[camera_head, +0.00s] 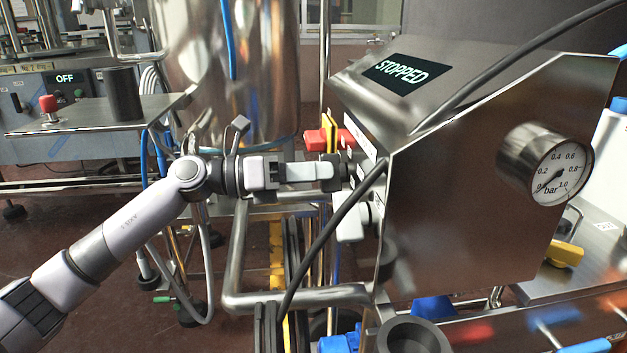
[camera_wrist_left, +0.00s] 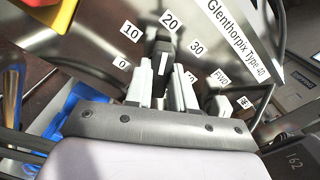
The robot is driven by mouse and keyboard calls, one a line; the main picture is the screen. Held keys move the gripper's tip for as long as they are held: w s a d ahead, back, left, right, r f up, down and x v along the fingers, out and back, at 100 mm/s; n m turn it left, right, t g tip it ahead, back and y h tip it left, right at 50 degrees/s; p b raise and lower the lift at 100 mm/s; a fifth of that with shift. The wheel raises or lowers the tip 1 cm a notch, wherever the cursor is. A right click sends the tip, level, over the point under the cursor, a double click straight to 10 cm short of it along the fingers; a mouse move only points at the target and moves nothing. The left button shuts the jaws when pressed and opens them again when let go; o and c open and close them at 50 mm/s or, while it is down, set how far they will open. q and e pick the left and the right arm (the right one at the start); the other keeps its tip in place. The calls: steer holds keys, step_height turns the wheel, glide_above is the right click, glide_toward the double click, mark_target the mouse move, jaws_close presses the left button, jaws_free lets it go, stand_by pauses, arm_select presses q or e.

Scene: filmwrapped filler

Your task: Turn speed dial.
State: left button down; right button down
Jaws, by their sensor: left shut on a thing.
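The speed dial (camera_wrist_left: 158,48) is a dark knob on the steel panel in the left wrist view, ringed by white labels from 0 to 40. Its white mark points up, near the 20 label (camera_wrist_left: 170,20). My left gripper (camera_wrist_left: 161,88) is shut on the dial, with one pale finger on each side of it. In the head view my left gripper (camera_head: 335,171) reaches the left face of the steel control box (camera_head: 470,200), and the dial is mostly hidden there. My right gripper is not in view.
A red and yellow switch (camera_head: 318,139) sits just above my left gripper. Another knob, by an FWD label (camera_wrist_left: 221,78), is close on the right in the wrist view. A black cable (camera_head: 333,228) runs in front of the box. A pressure gauge (camera_head: 560,170) sticks out on the right.

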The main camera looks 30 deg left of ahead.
arm_select(q)
steer(key=shift+m, duration=0.4)
steer(key=c, duration=1)
jaws_free()
steer(key=shift+o, duration=0.2)
steer(key=v, duration=0.7)
steer(key=shift+b, duration=0.45)
